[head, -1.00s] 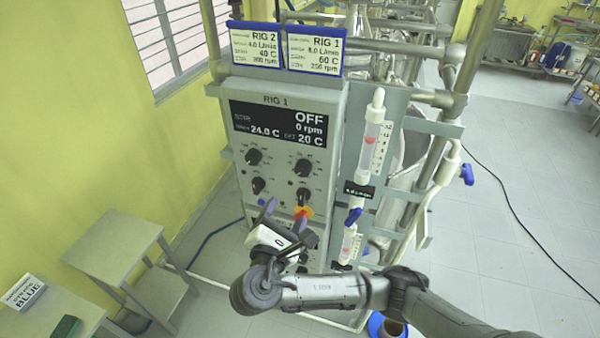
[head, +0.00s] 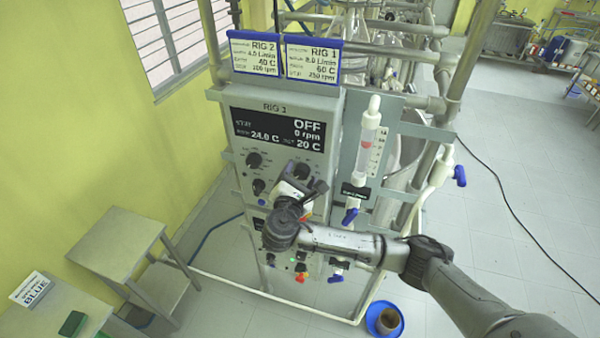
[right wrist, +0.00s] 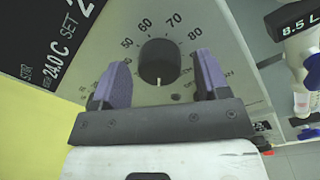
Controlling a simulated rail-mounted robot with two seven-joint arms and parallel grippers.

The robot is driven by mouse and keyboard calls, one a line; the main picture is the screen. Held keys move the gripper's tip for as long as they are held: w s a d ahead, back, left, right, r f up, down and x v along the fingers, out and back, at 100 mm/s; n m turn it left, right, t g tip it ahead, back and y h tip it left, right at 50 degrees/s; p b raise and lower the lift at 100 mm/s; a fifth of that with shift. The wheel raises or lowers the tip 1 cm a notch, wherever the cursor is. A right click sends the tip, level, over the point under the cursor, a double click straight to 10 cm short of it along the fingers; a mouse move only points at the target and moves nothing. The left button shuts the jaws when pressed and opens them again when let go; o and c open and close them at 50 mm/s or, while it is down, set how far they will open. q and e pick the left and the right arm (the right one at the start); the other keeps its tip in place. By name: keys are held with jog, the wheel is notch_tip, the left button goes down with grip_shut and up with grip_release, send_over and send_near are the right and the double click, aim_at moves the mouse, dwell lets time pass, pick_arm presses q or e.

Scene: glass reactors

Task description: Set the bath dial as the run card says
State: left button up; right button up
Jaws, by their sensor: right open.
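The bath dial (head: 302,171) is a dark round knob at the upper right of the RIG 1 panel. In the right wrist view the dial (right wrist: 159,62) has a scale with 50, 60, 70 and 80; its white mark points to the picture's bottom. My open right gripper (head: 304,186) is in front of the dial, its purple fingers on either side of it; contact cannot be told. The display (head: 278,130) reads OFF, 0 rpm, 24.0 C, SET 20 C. The RIG 1 run card (head: 313,62) reads 60 C. My left gripper is not in view.
A RIG 2 card (head: 257,54) hangs beside the RIG 1 card. Another knob (head: 254,160) sits left of the bath dial. A flow tube (head: 368,140) stands right of the panel. A blue dish (head: 384,319) lies on the floor.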

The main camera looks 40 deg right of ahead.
jog(key=shift+w+d, duration=0.15)
jog(key=shift+d, duration=0.1)
jog(key=c, duration=0.9)
